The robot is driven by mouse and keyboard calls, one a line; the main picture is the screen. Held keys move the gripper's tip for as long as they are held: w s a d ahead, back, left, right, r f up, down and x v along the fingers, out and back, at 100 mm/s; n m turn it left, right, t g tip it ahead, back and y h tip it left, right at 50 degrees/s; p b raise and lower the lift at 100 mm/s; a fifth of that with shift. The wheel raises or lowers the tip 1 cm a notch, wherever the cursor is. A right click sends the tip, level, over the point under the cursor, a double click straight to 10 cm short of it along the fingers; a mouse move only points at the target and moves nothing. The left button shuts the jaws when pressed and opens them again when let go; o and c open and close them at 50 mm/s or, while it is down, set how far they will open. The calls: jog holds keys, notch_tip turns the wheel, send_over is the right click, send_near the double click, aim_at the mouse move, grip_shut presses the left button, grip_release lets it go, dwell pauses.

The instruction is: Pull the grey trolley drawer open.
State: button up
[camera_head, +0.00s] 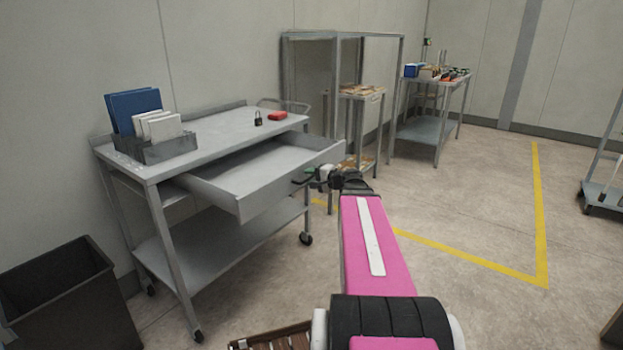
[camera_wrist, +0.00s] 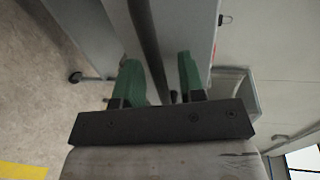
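The grey trolley (camera_head: 222,142) stands against the wall at left in the head view. Its drawer (camera_head: 262,172) is pulled well out, and the inside looks empty. My gripper (camera_head: 308,176) is at the drawer's front, near its middle. In the wrist view its two green fingertips (camera_wrist: 160,75) stand apart on either side of a dark handle bar (camera_wrist: 146,35) on the drawer front. A gap shows between the bar and the right finger, so the gripper looks open around the handle.
On the trolley top are a file holder (camera_head: 155,148), a black padlock (camera_head: 258,118) and a red object (camera_head: 278,116). A dark bin (camera_head: 75,300) stands at lower left. A shelf frame (camera_head: 343,36) and another trolley (camera_head: 420,130) stand behind.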

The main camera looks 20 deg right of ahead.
jog(key=shift+s, duration=0.1)
jog(key=v, duration=1)
jog(key=shift+s+d, duration=0.2)
jog(key=shift+d, duration=0.1)
jog(key=s+a+f+n+g+h, duration=0.3)
jog(key=a+f, duration=0.3)
jog(key=f, duration=0.2)
jog(key=s+a+f+n+g+h, duration=0.3)
jog(key=a+f+n+g, duration=0.1)
jog(key=a+f, duration=0.3)
jog(key=s+a+f+n+g+h, duration=0.3)
jog(key=a+f+g, duration=0.2)
jog(key=a+f, duration=0.2)
notch_tip(320, 180, down, 3)
jog(key=shift+s+r+n+g, duration=0.2)
jog(key=shift+s+n+g, duration=0.05)
jog(key=shift+n+g, duration=0.15)
